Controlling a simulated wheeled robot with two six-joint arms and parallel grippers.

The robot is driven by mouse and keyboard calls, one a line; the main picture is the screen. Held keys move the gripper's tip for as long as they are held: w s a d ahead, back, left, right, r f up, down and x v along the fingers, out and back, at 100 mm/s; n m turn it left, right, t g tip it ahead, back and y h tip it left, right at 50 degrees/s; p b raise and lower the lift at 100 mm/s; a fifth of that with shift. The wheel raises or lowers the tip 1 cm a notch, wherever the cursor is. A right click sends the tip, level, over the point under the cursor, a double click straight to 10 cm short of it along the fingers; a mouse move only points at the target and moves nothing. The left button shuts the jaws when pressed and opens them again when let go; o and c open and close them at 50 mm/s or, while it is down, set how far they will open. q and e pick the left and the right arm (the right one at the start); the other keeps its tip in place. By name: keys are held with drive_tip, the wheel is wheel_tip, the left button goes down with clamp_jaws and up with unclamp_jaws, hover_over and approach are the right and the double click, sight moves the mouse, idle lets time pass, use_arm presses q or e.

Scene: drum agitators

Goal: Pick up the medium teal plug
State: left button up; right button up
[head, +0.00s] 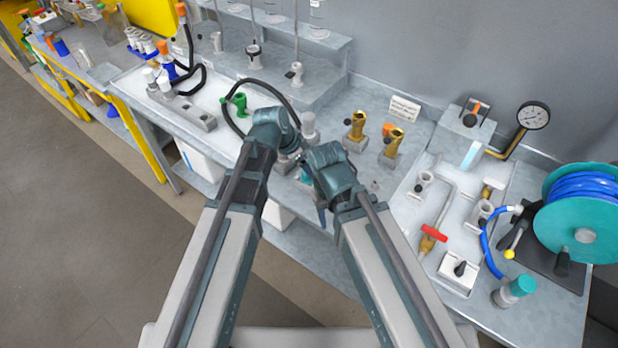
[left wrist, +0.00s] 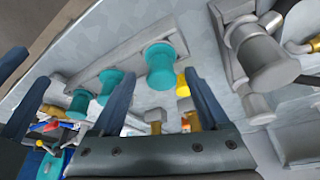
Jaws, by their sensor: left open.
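In the left wrist view three teal plugs stand in a row on a grey block (left wrist: 128,61). The one nearest the gap between my left fingers looks largest (left wrist: 160,66); the middle plug (left wrist: 107,84) and the end plug (left wrist: 78,102) look smaller, to the left. I cannot tell for sure which is the medium one. My left gripper (left wrist: 160,76) is open and empty, its fingers apart from the plugs. In the head view my wrists mostly hide the plugs; a bit of teal (head: 305,177) shows between them. My right gripper (head: 321,214) is low beside the left, its jaws unclear.
Grey cylindrical fittings (left wrist: 262,60) stand right of the plugs. Brass fittings (head: 356,127) stand behind my wrists, and a green clamp (head: 239,103) with a black hose is to the left. A teal hose reel (head: 585,215) and valve panel (head: 455,225) fill the right bench.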

use_arm(q)
drive_tip(key=b+x, duration=0.2)
drive_tip(key=x, duration=0.1)
drive_tip(key=shift+w+a, duration=0.1)
use_arm(e)
wheel_tip(320, 180, down, 3)
drive_tip(key=shift+r, duration=0.1)
use_arm(q)
drive_tip(key=shift+c, duration=0.2)
clamp_jaws()
